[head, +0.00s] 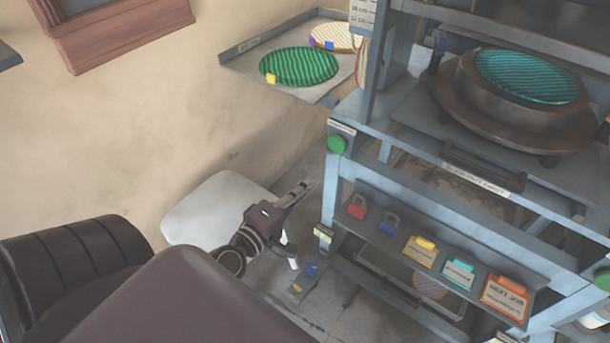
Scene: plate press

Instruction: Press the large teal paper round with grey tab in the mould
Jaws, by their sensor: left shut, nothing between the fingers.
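A teal striped paper round (526,76) lies in the round brown mould (503,118) on the press bed at the upper right. A grey tab on it cannot be made out. The press frame (345,190) is blue-grey, with a green round button (337,144) on its left front post. My left gripper (306,186) is shut and empty. It is in front of the left post, below the green button and apart from it. My right gripper is not in view.
A side tray (240,67) holds a green round (299,66) with a yellow tab and an orange striped round (337,36). A lower rack carries padlocks and coloured tags (420,251). A white stool (213,212) stands behind my left arm.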

